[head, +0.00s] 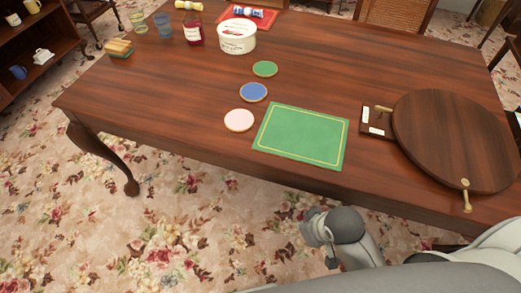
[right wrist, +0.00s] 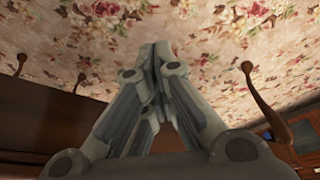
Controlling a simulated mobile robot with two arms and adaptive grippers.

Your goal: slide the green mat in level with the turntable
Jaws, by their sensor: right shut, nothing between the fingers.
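The green mat (head: 300,136) with a thin yellow border lies flat on the wooden table, close to its front edge and slightly turned. The round dark wood turntable (head: 455,135) lies to its right, with a gap between them. A brass handle (head: 466,196) sticks out from the turntable's near rim. My right gripper (right wrist: 158,52) shows in the right wrist view, its fingers together and empty, with flowered carpet behind. In the head view, part of my right arm is in front of the table's near edge, clear of the mat. My left gripper is not in view.
A small wooden plate (head: 377,121) with white labels sits between mat and turntable. Pink (head: 239,120), blue (head: 253,92) and green (head: 265,69) coasters lie left of the mat. A white tub (head: 237,37), red bottle (head: 194,30) and glasses stand farther back. The table's front left is clear.

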